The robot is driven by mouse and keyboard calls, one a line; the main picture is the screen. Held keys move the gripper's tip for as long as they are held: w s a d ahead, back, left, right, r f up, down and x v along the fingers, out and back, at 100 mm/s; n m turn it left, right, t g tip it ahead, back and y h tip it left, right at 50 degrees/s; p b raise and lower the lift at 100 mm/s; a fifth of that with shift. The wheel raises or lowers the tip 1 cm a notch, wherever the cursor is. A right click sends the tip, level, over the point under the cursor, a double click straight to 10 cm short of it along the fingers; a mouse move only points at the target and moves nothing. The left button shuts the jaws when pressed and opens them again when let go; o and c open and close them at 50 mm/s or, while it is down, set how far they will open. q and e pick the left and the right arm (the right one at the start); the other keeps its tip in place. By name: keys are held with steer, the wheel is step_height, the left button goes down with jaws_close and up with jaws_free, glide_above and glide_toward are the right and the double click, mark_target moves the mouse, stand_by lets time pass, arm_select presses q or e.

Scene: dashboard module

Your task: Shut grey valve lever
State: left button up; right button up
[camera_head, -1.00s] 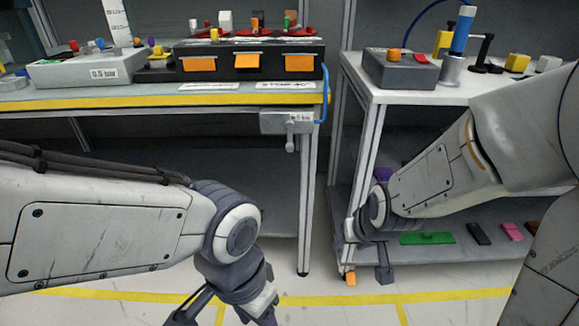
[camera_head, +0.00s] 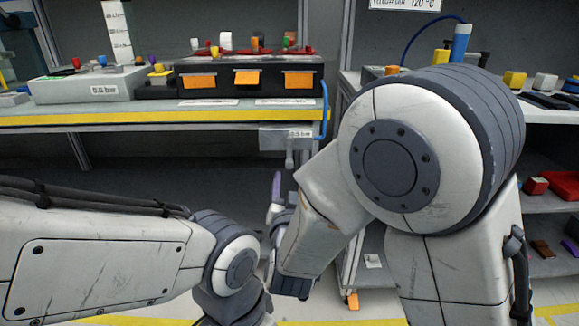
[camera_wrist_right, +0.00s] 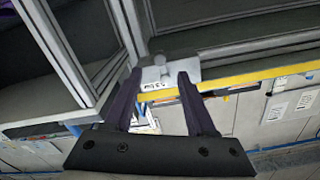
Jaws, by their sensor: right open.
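The grey valve lever (camera_head: 289,158) hangs down from a small grey valve box (camera_head: 272,139) under the front edge of the left bench. In the right wrist view, the box (camera_wrist_right: 155,76) and lever (camera_wrist_right: 158,59) appear between and beyond the fingertips. My right gripper (camera_head: 276,187) is just below the lever in the head view, partly hidden by my own arm. In the right wrist view my right gripper (camera_wrist_right: 160,74) is open, with nothing held between its dark fingers. My left arm is at the lower left, and its gripper fingers are out of the head view.
A blue hose (camera_head: 324,105) runs beside the valve box. The bench's yellow front edge (camera_head: 150,118) lies above it. A black box with orange flaps (camera_head: 247,78) stands on the bench. My right arm hides much of the right-hand cart.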

mark_target(289, 166)
steer(key=w+b, duration=0.1)
steer(key=w, duration=0.7)
steer(key=shift+w, duration=0.1)
jaws_close()
